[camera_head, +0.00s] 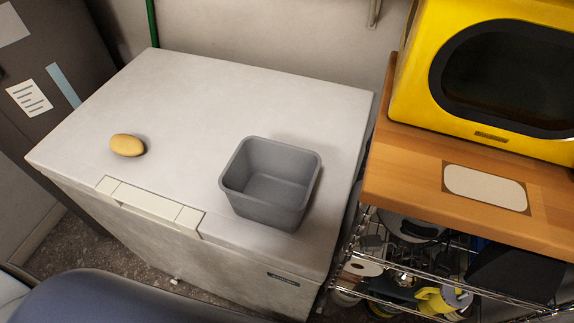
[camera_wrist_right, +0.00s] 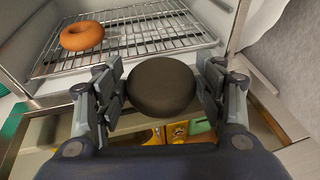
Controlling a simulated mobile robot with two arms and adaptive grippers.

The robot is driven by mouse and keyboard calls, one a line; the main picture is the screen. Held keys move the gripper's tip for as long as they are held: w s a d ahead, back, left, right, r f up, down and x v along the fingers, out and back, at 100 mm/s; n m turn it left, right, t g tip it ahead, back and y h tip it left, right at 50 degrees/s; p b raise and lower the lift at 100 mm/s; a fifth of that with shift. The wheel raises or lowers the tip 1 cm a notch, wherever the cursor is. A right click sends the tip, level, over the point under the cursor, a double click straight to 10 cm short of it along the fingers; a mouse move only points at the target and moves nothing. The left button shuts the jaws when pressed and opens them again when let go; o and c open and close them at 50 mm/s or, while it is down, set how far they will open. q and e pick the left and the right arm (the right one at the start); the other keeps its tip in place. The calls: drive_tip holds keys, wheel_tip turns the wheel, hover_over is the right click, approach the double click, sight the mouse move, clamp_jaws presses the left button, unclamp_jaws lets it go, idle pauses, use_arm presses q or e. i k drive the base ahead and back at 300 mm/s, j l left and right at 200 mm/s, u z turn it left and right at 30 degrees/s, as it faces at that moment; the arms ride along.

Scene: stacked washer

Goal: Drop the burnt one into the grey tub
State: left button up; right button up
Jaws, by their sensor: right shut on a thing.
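The grey tub (camera_head: 270,182) stands open and empty on the white chest's lid, near its front right corner. In the right wrist view my right gripper (camera_wrist_right: 162,88) is shut on a dark, nearly black round bun (camera_wrist_right: 162,86), the burnt one. The bun sits between the two finger pads. A golden-yellow bun (camera_head: 127,145) lies on the lid to the left of the tub. An orange-brown ring (camera_wrist_right: 82,36) lies on a wire rack (camera_wrist_right: 135,42) beyond my right gripper. The right gripper does not show in the head view, and my left gripper is in neither view.
The white chest lid (camera_head: 230,95) is clear behind and between the bun and the tub. To the right is a wooden top (camera_head: 420,170) with a yellow oven-like machine (camera_head: 490,80) and a pale plate (camera_head: 484,188). Wire shelves below hold several items.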

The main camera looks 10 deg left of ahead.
sight(282, 202)
drive_tip(key=k+j, duration=0.25)
drive_tip(key=k, duration=0.25)
drive_tip(key=k+j, duration=0.2)
drive_tip(key=k, duration=0.25)
